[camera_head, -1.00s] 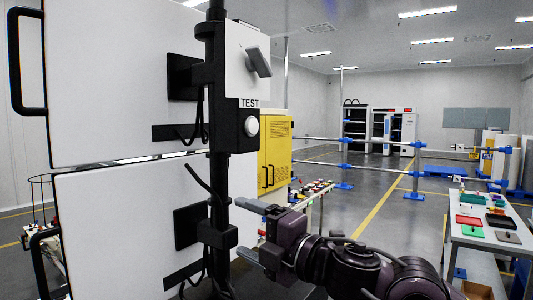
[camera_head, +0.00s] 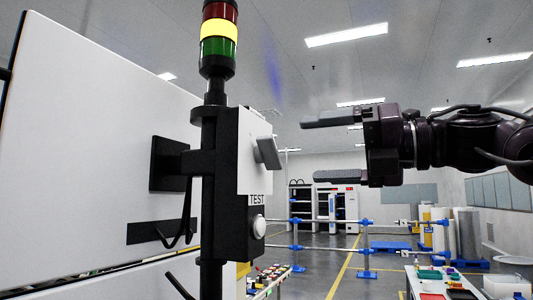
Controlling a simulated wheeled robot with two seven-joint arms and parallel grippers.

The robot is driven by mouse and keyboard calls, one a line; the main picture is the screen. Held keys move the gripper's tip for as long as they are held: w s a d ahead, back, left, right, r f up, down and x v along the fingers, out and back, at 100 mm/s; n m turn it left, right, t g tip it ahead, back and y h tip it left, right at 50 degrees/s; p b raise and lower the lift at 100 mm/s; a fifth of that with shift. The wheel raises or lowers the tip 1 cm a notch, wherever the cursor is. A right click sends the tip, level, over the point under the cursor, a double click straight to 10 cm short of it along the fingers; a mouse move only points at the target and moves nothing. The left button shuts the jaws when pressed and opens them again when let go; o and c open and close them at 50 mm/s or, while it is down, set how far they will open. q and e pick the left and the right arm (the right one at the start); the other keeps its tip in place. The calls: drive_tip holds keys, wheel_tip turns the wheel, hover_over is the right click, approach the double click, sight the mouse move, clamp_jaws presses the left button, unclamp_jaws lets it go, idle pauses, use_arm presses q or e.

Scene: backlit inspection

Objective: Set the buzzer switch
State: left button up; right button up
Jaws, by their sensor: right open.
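The switch, a grey tilted lever (camera_head: 268,152), sits on a white plate (camera_head: 250,170) fixed to a black box on a dark post. A round white button (camera_head: 259,227) sits below it, under the label TEST. My right gripper (camera_head: 311,149) is to the right of the lever and apart from it. Its two grey fingers point left, one above the other, with a wide empty gap at about the lever's height. My left gripper is not in view.
A signal tower (camera_head: 218,48) with red, lit yellow and green sections tops the post (camera_head: 208,230). A large white panel (camera_head: 90,150) fills the left. A table (camera_head: 430,285) with small trays stands at the lower right.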

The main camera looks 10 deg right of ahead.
sight(277, 155)
drive_tip(key=p+x, duration=0.1)
drive_tip(key=x, duration=0.1)
drive_tip(key=shift+w+a+r, duration=0.2)
drive_tip(key=p+x, duration=0.2)
drive_tip(key=x, duration=0.2)
drive_tip(key=shift+f, duration=0.1)
drive_tip(key=shift+w+a+f, duration=0.1)
drive_tip(key=shift+w+a, duration=0.1)
drive_tip(key=shift+a, duration=0.2)
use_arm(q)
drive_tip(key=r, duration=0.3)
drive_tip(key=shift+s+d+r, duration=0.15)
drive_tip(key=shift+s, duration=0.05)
use_arm(e)
drive_tip(key=shift+d, duration=0.1)
drive_tip(key=shift+c, duration=0.4)
drive_tip(key=c, duration=0.9)
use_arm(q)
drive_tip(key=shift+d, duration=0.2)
